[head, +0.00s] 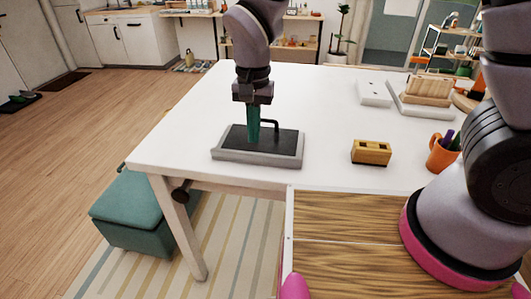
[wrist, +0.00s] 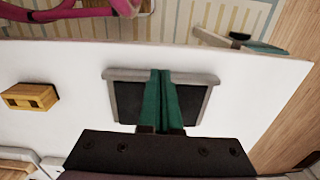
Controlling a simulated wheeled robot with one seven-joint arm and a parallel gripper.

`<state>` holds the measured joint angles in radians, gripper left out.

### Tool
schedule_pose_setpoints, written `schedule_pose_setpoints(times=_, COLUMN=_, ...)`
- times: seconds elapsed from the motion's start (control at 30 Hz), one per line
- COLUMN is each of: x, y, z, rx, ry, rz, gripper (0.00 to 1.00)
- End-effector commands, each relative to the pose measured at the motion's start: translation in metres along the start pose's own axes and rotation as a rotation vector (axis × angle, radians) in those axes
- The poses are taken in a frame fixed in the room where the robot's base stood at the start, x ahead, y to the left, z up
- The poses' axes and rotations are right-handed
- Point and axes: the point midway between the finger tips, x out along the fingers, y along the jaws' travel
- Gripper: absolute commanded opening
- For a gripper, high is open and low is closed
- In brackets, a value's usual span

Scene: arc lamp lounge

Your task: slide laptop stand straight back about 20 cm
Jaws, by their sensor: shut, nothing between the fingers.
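The laptop stand (head: 284,144) is a low grey frame with a dark panel and a black bracket at its back. It lies flat near the front left part of the white table. It also shows in the wrist view (wrist: 130,100), partly hidden by my fingers and gripper body. My gripper (head: 253,142) points down over the stand's dark panel, in front of the bracket. Its teal fingers are shut together and empty; their tips show in the wrist view (wrist: 160,72) near the stand's front rim. I cannot tell whether the tips touch the panel.
The white table (head: 185,125) is clear behind and left of the stand. A yellow slotted wooden block (head: 371,152) stands to its right, with an orange pen cup (head: 443,157) further right. A white box (head: 375,93) is at the back right. A teal ottoman (head: 130,215) stands below the left edge.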

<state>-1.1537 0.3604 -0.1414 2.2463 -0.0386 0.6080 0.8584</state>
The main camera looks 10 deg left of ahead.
Motion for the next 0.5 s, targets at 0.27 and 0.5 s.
schedule_pose_setpoints(times=0.27, x=0.028, y=-0.005, z=0.011, rx=-0.011, ry=0.0, rz=0.022, gripper=0.0)
schedule_pose_setpoints(times=0.5, x=0.076, y=-0.003, z=0.01, rx=-0.01, ry=-0.002, rz=0.025, gripper=0.0)
